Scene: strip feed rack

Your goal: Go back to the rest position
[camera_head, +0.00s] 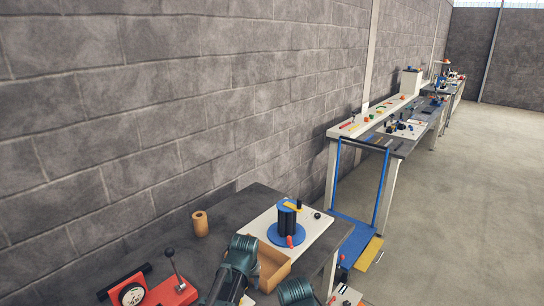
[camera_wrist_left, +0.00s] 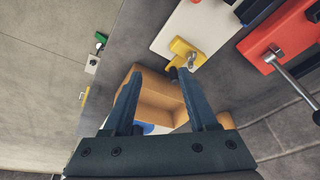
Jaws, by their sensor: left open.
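My left gripper (camera_wrist_left: 158,82) is open in the left wrist view, its two dark blue fingers spread apart with nothing seen between the tips. It is above or in front of an open tan box (camera_wrist_left: 158,95), which shows past and between the fingers. In the head view the same tan box (camera_head: 273,270) stands at the table's front, beside my dark teal arm parts. The left fingertips are hard to make out there. Another teal arm part shows at the bottom edge, but no right gripper is seen.
The dark table (camera_head: 150,240) holds a blue reel stand (camera_head: 288,225) on a white board, a brown roll (camera_head: 200,223) and a red lever device (camera_head: 172,290). A blue-framed cart (camera_head: 350,225) stands right of it. Grey wall behind; open floor (camera_head: 450,210) at right.

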